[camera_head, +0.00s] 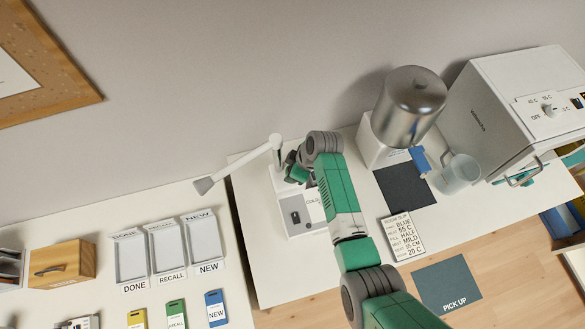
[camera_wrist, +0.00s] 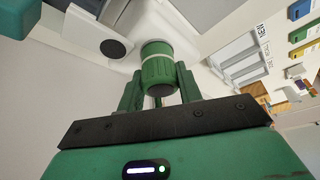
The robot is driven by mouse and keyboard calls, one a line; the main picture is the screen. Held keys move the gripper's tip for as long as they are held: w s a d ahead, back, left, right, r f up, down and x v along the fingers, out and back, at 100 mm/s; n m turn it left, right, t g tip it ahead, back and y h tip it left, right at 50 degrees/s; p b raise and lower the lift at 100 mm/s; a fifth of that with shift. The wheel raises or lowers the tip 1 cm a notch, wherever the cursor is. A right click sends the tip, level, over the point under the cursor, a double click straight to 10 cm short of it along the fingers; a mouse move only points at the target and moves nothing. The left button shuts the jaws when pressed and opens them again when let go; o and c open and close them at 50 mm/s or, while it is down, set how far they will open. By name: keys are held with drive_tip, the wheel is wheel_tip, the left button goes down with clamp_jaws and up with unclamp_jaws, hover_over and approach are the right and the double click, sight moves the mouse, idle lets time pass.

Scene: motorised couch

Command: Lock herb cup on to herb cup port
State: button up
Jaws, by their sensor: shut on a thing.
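The herb cup appears to be the ribbed green cup (camera_wrist: 157,73) with a pale ring in the wrist view. My gripper (camera_wrist: 158,82) is shut on it, one green finger on each side. The cup's far end meets a white body, where the herb cup port seems to be; the contact is hidden, so I cannot tell whether it is locked. In the head view my gripper (camera_head: 292,168) is beside the top of the white unit (camera_head: 292,222) marked COLD. The cup is not clear there.
A white jointed arm with a grey head (camera_head: 204,185) reaches left from the unit. On the right stand a metal vessel (camera_head: 412,95), a clear jug (camera_head: 458,172), a dark mat (camera_head: 405,186), an order card (camera_head: 402,236) and a white cabinet (camera_head: 490,120). Labelled trays (camera_head: 168,250) are left.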

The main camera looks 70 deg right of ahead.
drive_tip(key=shift+m, duration=0.3)
drive_tip(key=shift+m+h+p, duration=0.4)
drive_tip(key=shift+m+p, duration=0.1)
drive_tip(key=shift+m, duration=0.3)
drive_tip(key=shift+m, duration=0.3)
drive_tip(key=o, duration=1.1)
drive_tip(key=v, duration=0.7)
drive_tip(key=shift+s+a+r, duration=0.1)
drive_tip(key=shift+s+r, duration=0.05)
drive_tip(key=shift+r, duration=0.25)
